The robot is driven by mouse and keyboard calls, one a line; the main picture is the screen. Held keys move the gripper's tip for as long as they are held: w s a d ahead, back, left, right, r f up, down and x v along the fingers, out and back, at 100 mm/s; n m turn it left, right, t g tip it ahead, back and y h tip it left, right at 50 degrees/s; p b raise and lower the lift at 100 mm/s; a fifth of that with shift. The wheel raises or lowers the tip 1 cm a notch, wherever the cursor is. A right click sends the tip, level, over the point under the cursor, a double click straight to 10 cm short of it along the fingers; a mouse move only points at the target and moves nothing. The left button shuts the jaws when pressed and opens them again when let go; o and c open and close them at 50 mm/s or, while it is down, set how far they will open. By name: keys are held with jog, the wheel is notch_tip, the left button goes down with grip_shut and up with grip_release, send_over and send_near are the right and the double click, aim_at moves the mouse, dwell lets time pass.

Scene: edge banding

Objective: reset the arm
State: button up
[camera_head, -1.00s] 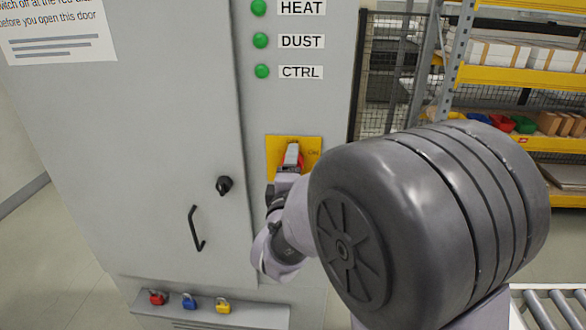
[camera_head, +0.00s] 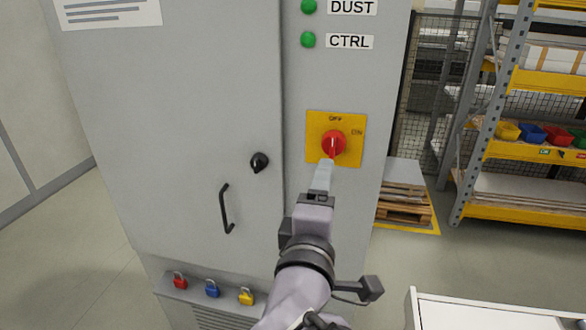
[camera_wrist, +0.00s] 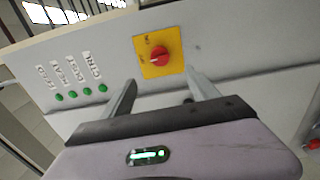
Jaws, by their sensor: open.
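My gripper (camera_head: 322,178) is in front of the grey cabinet (camera_head: 215,110), just below the red rotary switch (camera_head: 334,144) on its yellow plate (camera_head: 316,125). In the wrist view my gripper (camera_wrist: 158,88) has its two fingers spread apart with nothing between them. There the red knob (camera_wrist: 159,56) lies beyond the fingertips, and a gap shows between them. In the head view the white mark on the knob is upright, toward OFF. My arm (camera_head: 300,285) reaches up from the bottom of the head view.
A black latch (camera_head: 259,162) and door handle (camera_head: 226,208) are left of the switch. Red, blue and yellow padlocks (camera_head: 212,288) sit on a low ledge. A shelf rack (camera_head: 490,120) and pallet (camera_head: 404,208) stand at right. Floor (camera_head: 70,260) is open at left.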

jog(key=shift+s+a, duration=0.1)
jog(key=shift+s, duration=0.25)
jog(key=a+f+m+g+y+b, duration=0.2)
jog(key=a+f+m+g+y, duration=0.15)
jog(key=m+y, duration=0.4)
jog(key=s+d+f+m+g, duration=0.2)
jog(key=s+f+m+g, duration=0.2)
jog(key=s, duration=0.4)
jog(key=s+d+f+m+g, duration=0.2)
jog(key=s+f+m+g, duration=0.2)
jog(key=s+f+m, duration=0.3)
jog(key=shift+s+d+f+b, duration=0.4)
jog(key=shift+s+f, duration=0.25)
jog(key=shift+s, duration=0.15)
jog(key=shift+m, duration=0.25)
